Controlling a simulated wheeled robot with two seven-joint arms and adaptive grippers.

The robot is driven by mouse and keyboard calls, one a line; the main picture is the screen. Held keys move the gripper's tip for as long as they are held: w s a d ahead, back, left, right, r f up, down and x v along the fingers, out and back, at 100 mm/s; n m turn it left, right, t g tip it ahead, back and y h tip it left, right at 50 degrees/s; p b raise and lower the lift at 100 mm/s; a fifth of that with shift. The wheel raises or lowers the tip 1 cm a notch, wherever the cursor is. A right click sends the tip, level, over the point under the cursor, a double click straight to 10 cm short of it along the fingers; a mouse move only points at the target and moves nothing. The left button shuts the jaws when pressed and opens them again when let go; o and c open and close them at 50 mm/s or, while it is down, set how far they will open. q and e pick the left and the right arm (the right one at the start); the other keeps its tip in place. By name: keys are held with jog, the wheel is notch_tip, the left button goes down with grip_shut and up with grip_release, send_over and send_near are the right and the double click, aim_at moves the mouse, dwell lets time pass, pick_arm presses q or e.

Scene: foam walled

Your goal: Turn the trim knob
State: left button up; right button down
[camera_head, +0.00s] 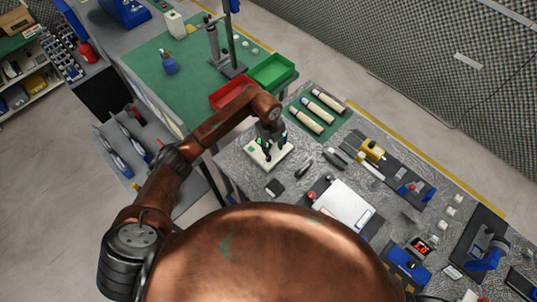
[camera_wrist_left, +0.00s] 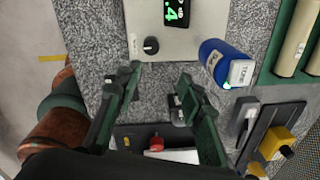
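The trim knob (camera_wrist_left: 151,45) is a small dark round knob with a light mark, on a pale instrument panel (camera_wrist_left: 185,40) with a green-digit display (camera_wrist_left: 176,12). In the head view the pale panel (camera_head: 262,159) lies on the grey speckled bench, and my left gripper (camera_head: 268,146) is over it, covering part of it. In the wrist view my left gripper (camera_wrist_left: 160,72) has its two fingers spread with nothing between them. The knob shows just beyond the fingertips, nearer the left finger, and appears apart from them. My right gripper is not in view.
A green mat with cream cylinders (camera_head: 317,112) lies to the right. Red (camera_head: 231,91) and green (camera_head: 272,70) bins stand behind. A clipboard (camera_head: 343,203) and small tools lie nearer.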

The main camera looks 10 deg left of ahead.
aim_at(269, 158)
pick_arm(q)
jog(key=shift+w+a+r+y, duration=0.15)
jog(key=shift+a+y, duration=0.25)
jog(key=shift+a, duration=0.4)
jog(key=shift+a+f, duration=0.25)
jog(key=shift+f, duration=0.05)
jog(key=shift+f+p, duration=0.75)
jog(key=shift+f, duration=2.85)
jog(key=shift+c, duration=0.7)
grip_shut()
